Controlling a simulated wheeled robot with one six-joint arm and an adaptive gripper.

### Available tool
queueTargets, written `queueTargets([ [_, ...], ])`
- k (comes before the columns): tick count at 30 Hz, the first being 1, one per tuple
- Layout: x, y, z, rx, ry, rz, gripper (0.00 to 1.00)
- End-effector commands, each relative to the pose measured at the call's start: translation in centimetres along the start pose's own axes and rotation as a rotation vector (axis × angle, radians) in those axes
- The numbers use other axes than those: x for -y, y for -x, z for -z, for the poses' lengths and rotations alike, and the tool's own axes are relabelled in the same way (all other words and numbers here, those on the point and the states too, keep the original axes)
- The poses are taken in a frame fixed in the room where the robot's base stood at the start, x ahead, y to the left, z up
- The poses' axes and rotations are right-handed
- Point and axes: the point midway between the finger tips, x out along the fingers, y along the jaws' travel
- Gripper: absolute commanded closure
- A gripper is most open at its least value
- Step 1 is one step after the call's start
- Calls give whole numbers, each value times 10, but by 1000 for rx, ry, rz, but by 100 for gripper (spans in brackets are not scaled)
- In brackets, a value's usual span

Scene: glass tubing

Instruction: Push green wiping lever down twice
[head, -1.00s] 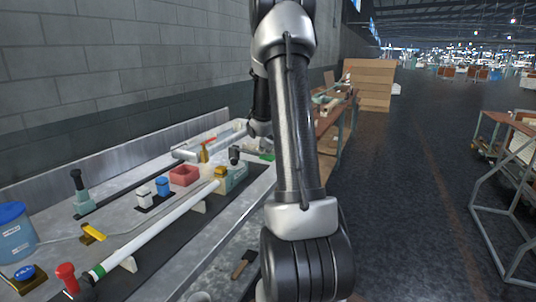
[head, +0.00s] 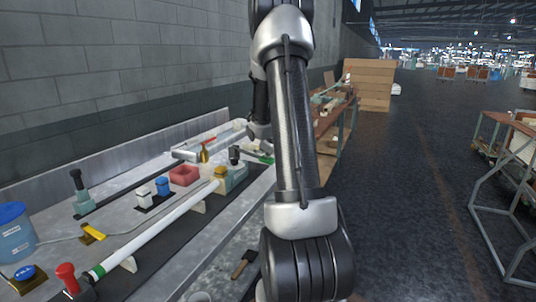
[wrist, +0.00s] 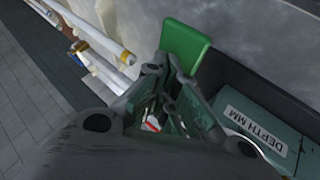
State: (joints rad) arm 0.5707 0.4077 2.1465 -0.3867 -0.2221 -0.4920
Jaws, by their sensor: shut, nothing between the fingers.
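The green wiping lever shows as a flat green pad (wrist: 185,45) in the wrist view, just past my fingertips. In the head view a small green piece (head: 266,159) shows at the far end of the bench, partly hidden by my arm. My gripper (wrist: 166,68) is shut and empty, with its tips at the near edge of the green pad. I cannot tell whether they touch it. In the head view my forearm hides most of the gripper.
A teal block labelled "DEPTH MM" (wrist: 265,138) lies right of my gripper in the wrist view. On the bench are a long white tube (head: 150,238), a red tray (head: 184,175), a blue tub (head: 14,235) and a red-handled brass valve (head: 206,153).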

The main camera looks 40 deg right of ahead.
Motion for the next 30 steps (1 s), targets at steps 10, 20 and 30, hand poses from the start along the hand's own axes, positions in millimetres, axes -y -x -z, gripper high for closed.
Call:
queueTargets([
  [10, 3, -3, -3, 1, 1, 1, 100],
  [20, 5, -6, -5, 2, 0, 1, 100],
  [30, 7, -9, -7, 2, 0, 1, 100],
])
